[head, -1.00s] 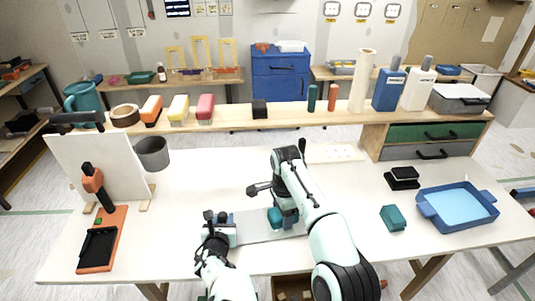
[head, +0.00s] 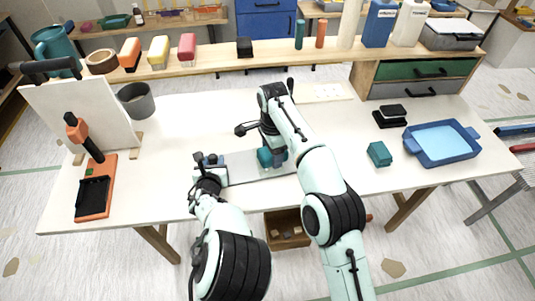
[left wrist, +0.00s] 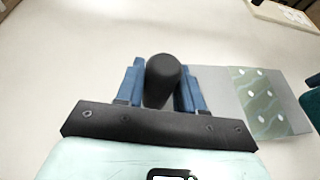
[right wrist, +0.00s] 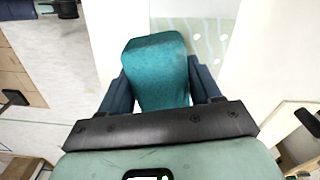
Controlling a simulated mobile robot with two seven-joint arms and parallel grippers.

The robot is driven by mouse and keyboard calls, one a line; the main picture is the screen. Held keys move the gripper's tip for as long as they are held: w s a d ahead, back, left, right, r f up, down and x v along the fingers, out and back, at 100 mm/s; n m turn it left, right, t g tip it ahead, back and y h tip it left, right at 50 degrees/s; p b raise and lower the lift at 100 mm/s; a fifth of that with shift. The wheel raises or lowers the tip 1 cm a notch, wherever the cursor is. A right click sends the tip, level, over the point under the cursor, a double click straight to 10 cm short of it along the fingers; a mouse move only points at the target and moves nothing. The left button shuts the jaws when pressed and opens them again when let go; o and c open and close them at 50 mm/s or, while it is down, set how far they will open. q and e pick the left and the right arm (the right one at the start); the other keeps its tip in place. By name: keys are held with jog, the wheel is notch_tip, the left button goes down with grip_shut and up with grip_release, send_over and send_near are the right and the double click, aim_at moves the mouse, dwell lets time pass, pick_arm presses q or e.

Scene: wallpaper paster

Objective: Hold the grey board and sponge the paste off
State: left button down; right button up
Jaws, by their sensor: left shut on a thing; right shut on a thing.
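The grey board (head: 243,167) lies flat on the white table near its front edge. My left gripper (head: 209,170) is shut on the board's black handle (left wrist: 161,82) at the board's left end. My right gripper (head: 272,153) is shut on a teal sponge (right wrist: 158,72), over the right part of the board; I cannot tell whether the sponge touches it. A greenish film with white spots, apparently the paste (left wrist: 262,98), covers part of the board. It also shows beyond the sponge in the right wrist view (right wrist: 208,38).
A second teal block (head: 379,154) and a blue tray (head: 470,160) are on the right, with a black pad (head: 390,117) behind. A white upright panel (head: 75,105), orange tool (head: 95,190) and grey cup (head: 136,100) are on the left.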

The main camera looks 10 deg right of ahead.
pick_arm(q)
jog(key=c, duration=0.6)
grip_release()
jog(key=shift+s, duration=0.1)
jog(key=v, duration=1.1)
jog(key=shift+s+r, duration=0.1)
jog(key=shift+s, duration=0.3)
jog(key=shift+s, duration=0.1)
pick_arm(e)
jog(key=shift+s, duration=0.1)
